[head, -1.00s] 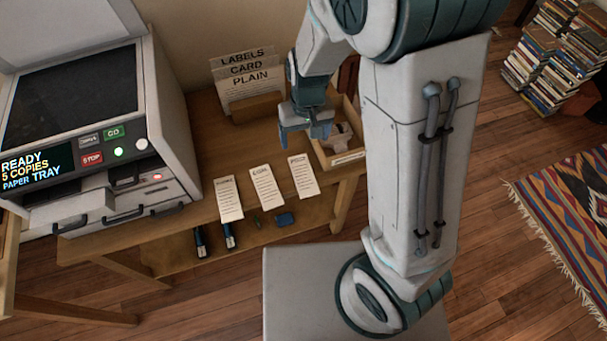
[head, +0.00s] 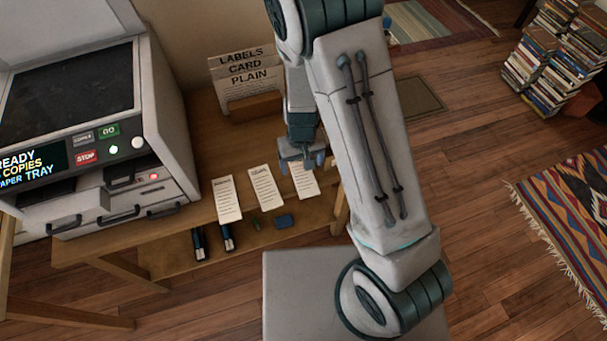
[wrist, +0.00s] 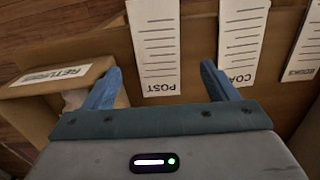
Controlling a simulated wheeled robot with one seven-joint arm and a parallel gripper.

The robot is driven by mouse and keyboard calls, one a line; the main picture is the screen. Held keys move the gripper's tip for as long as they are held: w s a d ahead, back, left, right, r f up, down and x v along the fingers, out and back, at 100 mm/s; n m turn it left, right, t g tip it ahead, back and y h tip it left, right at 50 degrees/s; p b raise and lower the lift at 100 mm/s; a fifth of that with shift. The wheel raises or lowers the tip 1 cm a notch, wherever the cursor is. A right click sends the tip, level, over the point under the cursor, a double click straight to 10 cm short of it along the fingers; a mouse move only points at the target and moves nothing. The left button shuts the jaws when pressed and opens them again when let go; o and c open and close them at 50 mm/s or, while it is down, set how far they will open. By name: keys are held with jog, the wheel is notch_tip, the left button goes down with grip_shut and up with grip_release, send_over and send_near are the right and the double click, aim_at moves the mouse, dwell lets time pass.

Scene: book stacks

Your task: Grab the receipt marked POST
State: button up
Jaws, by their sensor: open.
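The receipt marked POST (wrist: 158,40) is a white lined slip lying flat on the wooden table. In the wrist view it lies between my two blue fingers, its marked end nearest my palm. In the head view it is the right-hand slip (head: 305,184) of three, its upper end partly covered by my gripper (head: 303,160). My gripper also shows in the wrist view (wrist: 160,70), open and empty above the slip. A second receipt (wrist: 240,35), its word partly hidden and starting "CO", lies by the right finger. A third (wrist: 304,48) lies at the right edge.
A wooden box labelled RETURNS (wrist: 60,74) is close to my left finger in the wrist view. The copier (head: 75,110) stands left on the table. A sign holder (head: 245,80) stands behind.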

aim_at(303, 175)
jog(key=shift+w+d+f, duration=0.1)
jog(key=shift+d+f, duration=0.05)
jog(key=shift+f, duration=2)
jog(key=c, duration=1.1)
jog(key=shift+o, duration=0.2)
jog(key=shift+r, duration=0.1)
